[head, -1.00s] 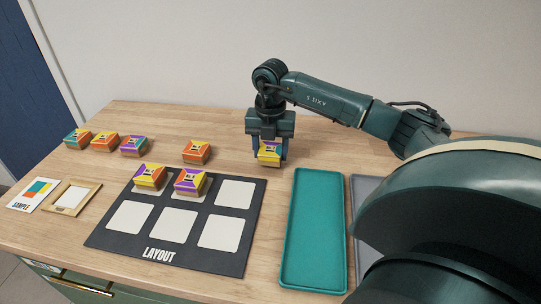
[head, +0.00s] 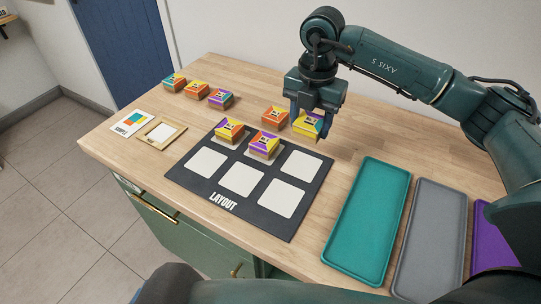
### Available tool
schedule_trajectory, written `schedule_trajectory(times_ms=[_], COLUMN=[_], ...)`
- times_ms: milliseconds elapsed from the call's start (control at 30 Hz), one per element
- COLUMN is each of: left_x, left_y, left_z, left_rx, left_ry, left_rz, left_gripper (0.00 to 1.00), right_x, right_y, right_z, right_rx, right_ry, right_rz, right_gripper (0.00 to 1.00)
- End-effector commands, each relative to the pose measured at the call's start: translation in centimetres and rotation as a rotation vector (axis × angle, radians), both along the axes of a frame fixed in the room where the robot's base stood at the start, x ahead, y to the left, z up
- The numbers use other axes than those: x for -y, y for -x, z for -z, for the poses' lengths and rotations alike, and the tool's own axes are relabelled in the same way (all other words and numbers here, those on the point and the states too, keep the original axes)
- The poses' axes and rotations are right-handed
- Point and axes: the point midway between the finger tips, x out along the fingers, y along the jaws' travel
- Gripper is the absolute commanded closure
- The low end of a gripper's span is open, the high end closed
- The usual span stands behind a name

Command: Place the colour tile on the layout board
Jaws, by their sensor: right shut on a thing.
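My right gripper (head: 309,122) is shut on a colour tile (head: 308,124) with a yellow top and orange and teal sides. It holds the tile behind the right end of the layout board; whether the tile touches the table is hard to tell. The dark layout board (head: 285,228) has white squares in two rows. In its back row, a yellow and purple tile (head: 229,130) sits on the left square and a purple and orange tile (head: 264,143) on the middle one. The back right square (head: 301,165) and the front row are bare. My left gripper is not in view.
An orange and yellow tile (head: 275,116) stands just left of the held one. Several more tiles (head: 196,88) stand at the back left. A sample card (head: 132,123) and a wooden frame (head: 146,127) lie left of the board. Teal (head: 366,220), grey (head: 431,240) and purple (head: 492,235) trays lie right.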

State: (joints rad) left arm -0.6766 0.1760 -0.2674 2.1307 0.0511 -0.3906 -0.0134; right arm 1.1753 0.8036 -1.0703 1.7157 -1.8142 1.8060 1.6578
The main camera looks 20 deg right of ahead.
Motion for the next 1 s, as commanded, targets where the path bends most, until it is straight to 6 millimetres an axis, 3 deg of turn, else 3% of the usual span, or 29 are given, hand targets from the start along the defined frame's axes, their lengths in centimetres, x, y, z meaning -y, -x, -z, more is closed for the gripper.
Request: schedule_trajectory(times_ms=[100, 300, 533, 700, 1000], left_x=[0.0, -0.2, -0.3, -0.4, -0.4], left_y=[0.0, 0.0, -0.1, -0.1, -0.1], left_z=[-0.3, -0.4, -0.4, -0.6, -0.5], left_rx=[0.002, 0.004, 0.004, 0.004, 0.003], left_ry=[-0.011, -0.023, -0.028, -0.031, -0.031], left_rz=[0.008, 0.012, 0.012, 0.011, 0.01], left_gripper=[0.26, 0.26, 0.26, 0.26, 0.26], right_x=[-1.0, -1.0, -0.9, -1.0, -0.9], right_y=[0.3, 0.3, 0.2, 0.2, 0.2], right_z=[1.6, 5.2, 7.1, 9.5, 10.0], right_rx=[-0.005, -0.004, -0.003, -0.004, -0.001], right_ry=[0.003, 0.003, 0.003, 0.002, 0.002], right_rz=[-0.002, 0.0, -0.001, -0.001, -0.001], right_gripper=[0.71, 0.71, 0.71, 0.71, 0.71])
